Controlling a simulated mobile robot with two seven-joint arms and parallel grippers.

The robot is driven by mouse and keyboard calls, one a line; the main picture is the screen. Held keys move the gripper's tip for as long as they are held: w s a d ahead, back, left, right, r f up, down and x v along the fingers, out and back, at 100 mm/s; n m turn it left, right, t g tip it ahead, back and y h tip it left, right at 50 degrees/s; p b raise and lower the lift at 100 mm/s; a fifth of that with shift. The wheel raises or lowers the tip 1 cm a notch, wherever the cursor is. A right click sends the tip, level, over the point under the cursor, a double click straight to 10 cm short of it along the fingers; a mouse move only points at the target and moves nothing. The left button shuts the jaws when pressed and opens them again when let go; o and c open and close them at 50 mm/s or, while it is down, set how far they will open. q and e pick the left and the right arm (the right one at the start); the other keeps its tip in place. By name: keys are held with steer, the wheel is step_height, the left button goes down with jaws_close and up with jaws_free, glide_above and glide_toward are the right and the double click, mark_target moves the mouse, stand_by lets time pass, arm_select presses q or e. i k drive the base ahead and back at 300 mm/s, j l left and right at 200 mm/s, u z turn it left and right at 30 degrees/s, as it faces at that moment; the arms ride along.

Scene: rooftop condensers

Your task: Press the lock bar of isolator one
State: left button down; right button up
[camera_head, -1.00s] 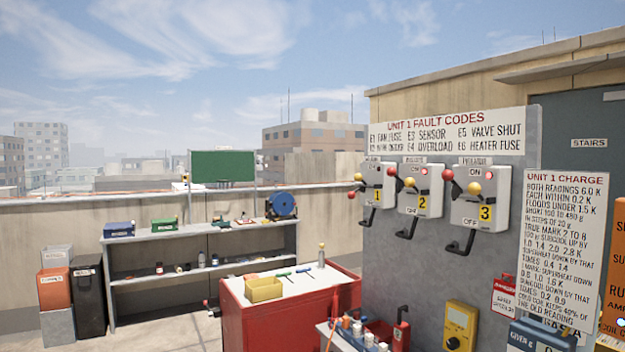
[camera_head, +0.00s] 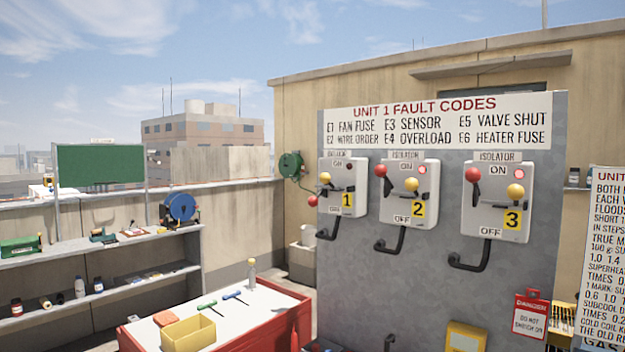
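Isolator one (camera_head: 358,178) is the leftmost of the light grey boxes on the grey panel, with a yellow label "1". Its red ball knob (camera_head: 313,201) is low on the left side, near OFF, and its yellow ball knob (camera_head: 325,178) is higher. Its lamp looks dark. A black bent bar (camera_head: 328,234) hangs below the box; I cannot tell if this is the lock bar. Neither of my grippers is in view.
Isolator two (camera_head: 428,172) and isolator three (camera_head: 525,172) have red knobs up near ON and lit red lamps. A red workbench (camera_head: 297,318) with a yellow bin (camera_head: 188,333) stands left of the panel. A danger tag (camera_head: 530,312) hangs lower right.

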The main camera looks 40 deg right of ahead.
mark_target(326, 177)
steer(key=i+z, duration=0.25)
steer(key=z, duration=0.15)
steer(key=i+z, duration=0.4)
steer(key=i+j+z, duration=0.1)
steer(key=z, duration=0.25)
steer(key=i+l+z, duration=0.1)
steer(key=i+z, duration=0.5)
steer(key=z, duration=0.2)
